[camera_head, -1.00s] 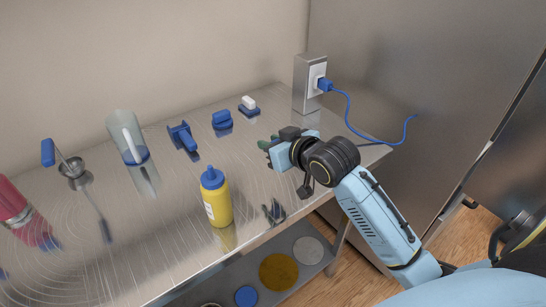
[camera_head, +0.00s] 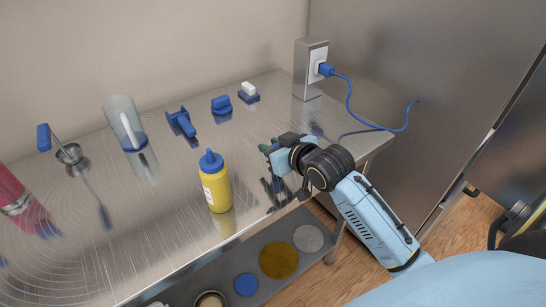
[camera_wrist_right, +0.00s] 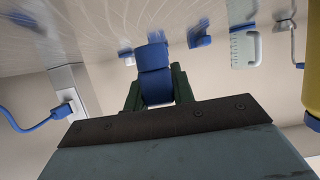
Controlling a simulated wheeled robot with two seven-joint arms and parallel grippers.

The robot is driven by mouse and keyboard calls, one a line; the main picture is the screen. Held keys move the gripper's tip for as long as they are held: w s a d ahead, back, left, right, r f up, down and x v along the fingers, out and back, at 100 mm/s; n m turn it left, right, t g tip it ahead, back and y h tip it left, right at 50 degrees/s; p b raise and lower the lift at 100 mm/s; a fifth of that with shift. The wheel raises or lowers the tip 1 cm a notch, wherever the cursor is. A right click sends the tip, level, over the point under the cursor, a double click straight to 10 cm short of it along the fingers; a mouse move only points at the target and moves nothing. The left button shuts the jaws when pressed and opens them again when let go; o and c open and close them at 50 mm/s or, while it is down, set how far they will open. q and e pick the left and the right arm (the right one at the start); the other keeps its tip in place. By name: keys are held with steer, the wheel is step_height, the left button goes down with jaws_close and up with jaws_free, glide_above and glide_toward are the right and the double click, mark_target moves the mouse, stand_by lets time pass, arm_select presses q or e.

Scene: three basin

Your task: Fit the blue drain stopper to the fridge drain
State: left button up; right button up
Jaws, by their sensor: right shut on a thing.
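My right gripper (camera_head: 268,152) is low over the right part of the steel counter (camera_head: 250,135), to the right of the yellow bottle. In the right wrist view its green fingers (camera_wrist_right: 157,92) are closed around a blue piece (camera_wrist_right: 155,85), which looks like the blue drain stopper. In the head view the gripper hides this piece. A large steel cabinet front (camera_head: 430,90), likely the fridge, stands at the right. I see no drain opening on it. My left gripper is not in view.
A yellow bottle (camera_head: 215,185), clear jug (camera_head: 122,115), blue bracket (camera_head: 180,122), blue block (camera_head: 221,104) and blue-and-white item (camera_head: 249,92) stand on the counter. A socket box (camera_head: 308,72) with a blue cable (camera_head: 350,100) is behind. Discs, one gold (camera_head: 279,260), lie on the lower shelf.

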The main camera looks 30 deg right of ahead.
step_height(320, 180, down, 2)
steer(key=shift+f+p, duration=0.15)
steer(key=shift+p, duration=0.3)
steer(key=shift+f, duration=0.15)
steer(key=shift+f, duration=0.2)
steer(key=o, duration=1)
steer(key=shift+c, duration=0.2)
